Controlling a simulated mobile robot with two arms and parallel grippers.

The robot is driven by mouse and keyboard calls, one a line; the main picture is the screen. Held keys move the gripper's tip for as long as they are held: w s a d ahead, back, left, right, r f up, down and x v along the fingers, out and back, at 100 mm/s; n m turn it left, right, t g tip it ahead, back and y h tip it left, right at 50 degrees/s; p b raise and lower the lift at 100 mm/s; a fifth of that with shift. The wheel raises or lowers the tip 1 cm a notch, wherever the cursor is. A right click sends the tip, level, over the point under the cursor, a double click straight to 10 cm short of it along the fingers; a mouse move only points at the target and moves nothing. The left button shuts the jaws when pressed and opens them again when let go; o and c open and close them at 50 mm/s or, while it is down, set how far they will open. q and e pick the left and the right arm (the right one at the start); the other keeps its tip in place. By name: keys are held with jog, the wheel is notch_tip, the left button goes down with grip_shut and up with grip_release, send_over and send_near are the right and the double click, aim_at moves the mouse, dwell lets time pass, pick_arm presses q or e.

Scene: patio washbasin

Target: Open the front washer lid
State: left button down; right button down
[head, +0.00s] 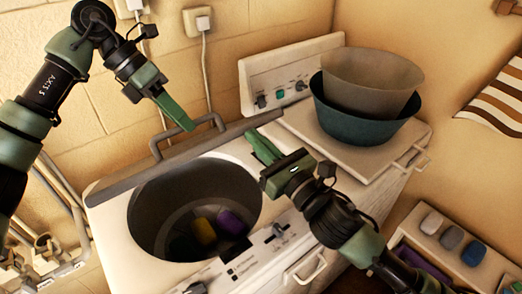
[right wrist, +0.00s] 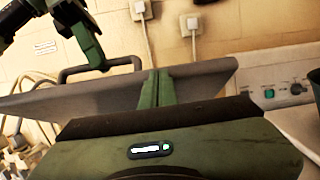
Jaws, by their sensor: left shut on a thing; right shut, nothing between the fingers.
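The front washer lid (head: 170,163) is raised and seen nearly edge-on behind the open round tub (head: 150,210). Its grey loop handle (head: 155,146) stands at its upper side. My left gripper (head: 187,124) is shut on the handle. In the right wrist view the left gripper (right wrist: 97,58) also meets the handle (right wrist: 72,73). My right gripper (head: 256,142) is shut and empty near the lid's right end. In the right wrist view, the right gripper's fingers (right wrist: 155,88) overlap the lid (right wrist: 85,98); whether they touch it is unclear.
A yellow item (head: 203,231) and a purple item (head: 232,222) lie in the tub. A beige basin (head: 370,78) sits in a teal basin (head: 355,125) on the washer's other lid (head: 300,130). Pipes stand at the left; a tray with several blocks (head: 450,237) stands at the right.

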pick_arm(q)
jog(key=c, duration=1.8)
grip_release()
jog(key=shift+s+f, duration=0.15)
jog(key=shift+f, duration=0.3)
pick_arm(e)
jog(key=shift+r, duration=0.25)
pick_arm(q)
jog(key=o, duration=0.4)
jog(key=shift+a, duration=0.1)
jog(key=shift+w+r, duration=0.1)
jog(key=shift+w, duration=0.2)
pick_arm(e)
jog(key=shift+w+a+f, duration=0.2)
jog(key=shift+w+f, duration=0.15)
